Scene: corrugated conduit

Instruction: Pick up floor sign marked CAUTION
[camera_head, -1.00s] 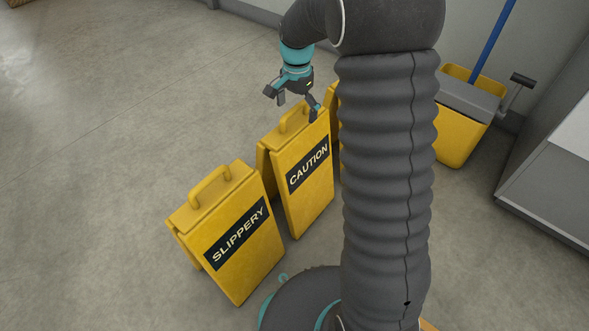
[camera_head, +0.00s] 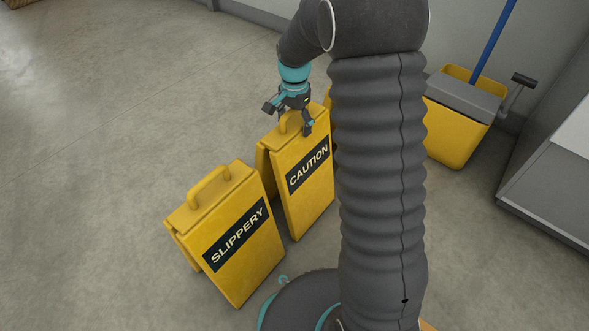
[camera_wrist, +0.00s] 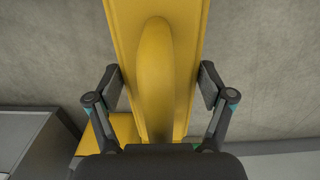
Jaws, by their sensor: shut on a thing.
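The yellow folding floor sign marked CAUTION (camera_head: 306,200) stands upright on the floor in the head view, behind and right of the SLIPPERY sign. My gripper (camera_head: 288,119) is at its top, around the handle area. In the wrist view, the sign's yellow top (camera_wrist: 186,50) with its raised handle (camera_wrist: 154,70) runs between the two fingers. My gripper (camera_wrist: 160,86) is shut on the sign, with one finger pad at each side edge. The sign still rests on the floor.
A yellow SLIPPERY sign (camera_head: 235,245) stands close at front left. Another yellow piece (camera_head: 328,97) is mostly hidden behind my arm. A yellow mop bucket (camera_head: 455,130) with a blue handle stands by the wall. A grey cabinet (camera_head: 550,185) is at right. Floor at left is clear.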

